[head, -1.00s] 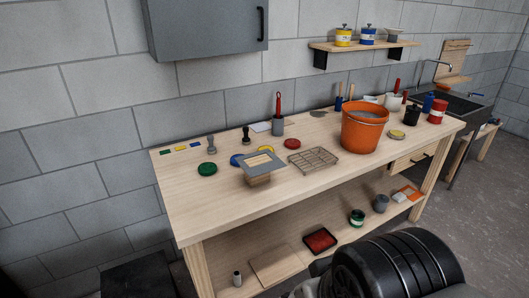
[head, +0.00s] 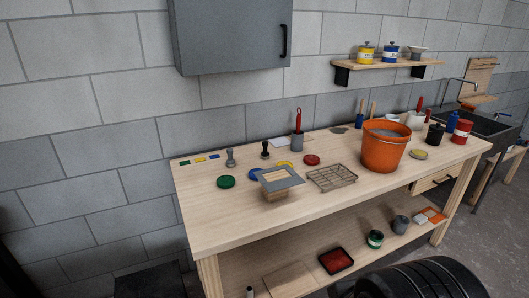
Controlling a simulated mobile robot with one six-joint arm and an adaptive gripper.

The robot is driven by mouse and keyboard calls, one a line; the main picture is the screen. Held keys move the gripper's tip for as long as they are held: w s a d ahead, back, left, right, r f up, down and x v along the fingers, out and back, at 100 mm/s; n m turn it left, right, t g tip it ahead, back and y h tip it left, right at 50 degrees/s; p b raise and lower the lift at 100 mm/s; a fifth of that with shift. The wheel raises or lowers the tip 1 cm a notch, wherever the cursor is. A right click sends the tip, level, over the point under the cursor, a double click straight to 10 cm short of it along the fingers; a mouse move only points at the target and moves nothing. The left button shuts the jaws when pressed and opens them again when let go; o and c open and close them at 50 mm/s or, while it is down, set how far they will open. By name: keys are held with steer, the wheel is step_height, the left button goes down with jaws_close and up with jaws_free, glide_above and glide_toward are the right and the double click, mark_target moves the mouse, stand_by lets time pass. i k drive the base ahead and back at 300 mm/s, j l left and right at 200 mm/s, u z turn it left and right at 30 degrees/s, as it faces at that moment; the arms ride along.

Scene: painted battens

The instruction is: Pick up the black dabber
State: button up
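The black dabber (head: 265,149) stands upright on the workbench top (head: 210,220), toward the back left. It is small, with a narrow handle above a wider base. A similar grey dabber (head: 231,158) stands to its left, apart from it. My gripper is not in view. Only a dark rounded part of my own body shows at the bottom right, well in front of the bench.
A wire rack (head: 332,178) and orange bucket (head: 383,152) stand right. The bench's front left is clear.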

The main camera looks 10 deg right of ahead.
mark_target(264, 154)
steer(key=i+l+u, duration=0.2)
steer(key=i+l, duration=0.15)
steer(key=i+l+u, duration=0.25)
steer(key=i+l, duration=0.15)
steer(key=i+l+u, duration=0.2)
steer(key=i+l, duration=0.3)
steer(key=i+l+u, duration=0.25)
steer(key=l, duration=0.3)
steer(key=i, duration=0.05)
